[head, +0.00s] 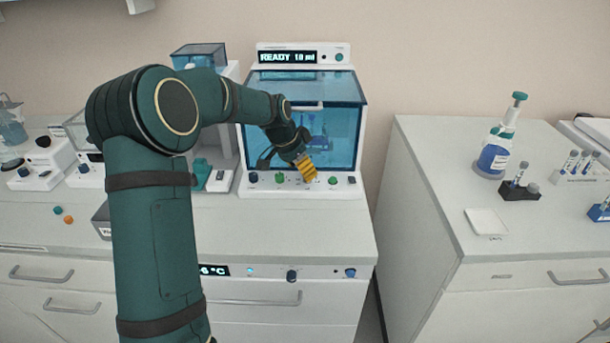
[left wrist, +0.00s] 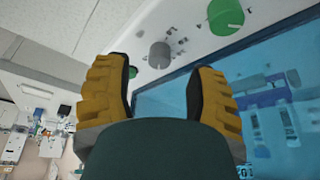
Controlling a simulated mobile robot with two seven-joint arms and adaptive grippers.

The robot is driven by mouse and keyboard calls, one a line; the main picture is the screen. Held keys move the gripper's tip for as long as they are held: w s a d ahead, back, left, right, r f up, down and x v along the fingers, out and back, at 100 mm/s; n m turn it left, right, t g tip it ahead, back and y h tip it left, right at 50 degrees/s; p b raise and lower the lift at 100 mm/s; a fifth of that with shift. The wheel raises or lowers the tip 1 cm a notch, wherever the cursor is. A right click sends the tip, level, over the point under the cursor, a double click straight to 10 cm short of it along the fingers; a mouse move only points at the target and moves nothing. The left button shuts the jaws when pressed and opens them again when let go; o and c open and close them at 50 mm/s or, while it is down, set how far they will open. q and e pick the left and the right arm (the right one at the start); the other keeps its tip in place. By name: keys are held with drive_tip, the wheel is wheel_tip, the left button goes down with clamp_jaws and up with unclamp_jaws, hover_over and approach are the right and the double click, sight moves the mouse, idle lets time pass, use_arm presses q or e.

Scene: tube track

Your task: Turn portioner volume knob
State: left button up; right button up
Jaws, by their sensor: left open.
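The portioner (head: 350,110) is a white cabinet with a blue see-through front and a display (head: 287,57) reading what looks like "READY 10 ml". Its lower panel carries a row of knobs. My left gripper (head: 308,168), with yellow ribbed fingers, is in front of that panel and covers its middle. In the left wrist view its fingers (left wrist: 163,66) are open, and a grey knob (left wrist: 160,54) shows in the gap between the tips, apart from both. A green knob (left wrist: 226,15) is beyond the right finger. I cannot read which knob sets volume. My right gripper is not in view.
A drawer unit (head: 300,245) with a front knob (head: 292,276) carries the portioner. Another bench (head: 430,170) at right holds a green-capped bottle (head: 494,157) and tube racks. Small instruments stand at left. The bench top before the portioner is mostly clear.

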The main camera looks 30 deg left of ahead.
use_arm(q)
drive_tip(key=v, duration=0.8)
drive_tip(key=shift+s, duration=0.1)
